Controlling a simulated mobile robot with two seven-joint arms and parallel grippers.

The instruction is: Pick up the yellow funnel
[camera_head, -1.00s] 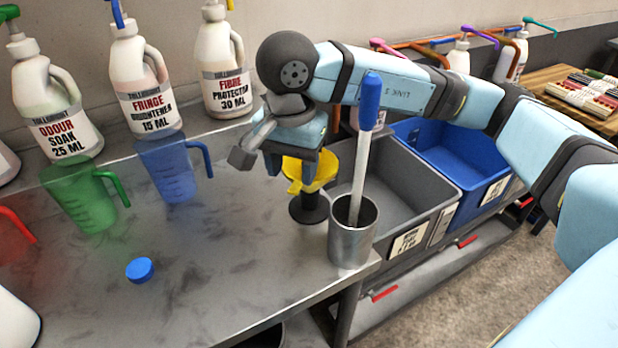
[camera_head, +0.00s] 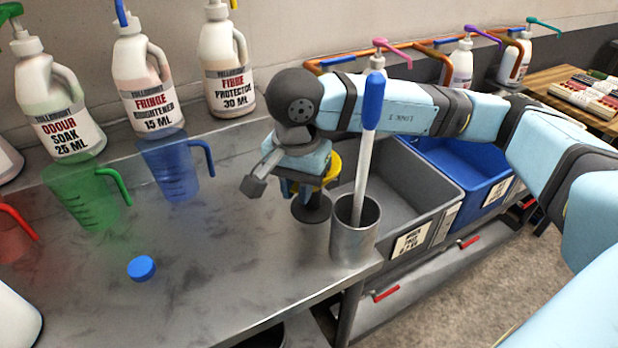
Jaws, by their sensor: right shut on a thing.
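The yellow funnel (camera_head: 332,170) sits at the black stand (camera_head: 311,208) near the bench's right edge. My right gripper (camera_head: 303,190) is down over it, shut on the funnel, and its body hides most of the funnel. Only a yellow part of the rim shows at the right of the gripper. I cannot tell whether the funnel is clear of the stand. My left gripper is not in view.
A metal cup (camera_head: 354,232) holding a blue-handled tool (camera_head: 371,110) stands close at the right. Behind are a grey bin (camera_head: 432,215) and a blue bin (camera_head: 485,190). Green (camera_head: 85,197) and blue (camera_head: 170,168) jugs stand left. The bench's middle is clear apart from a blue cap (camera_head: 141,268).

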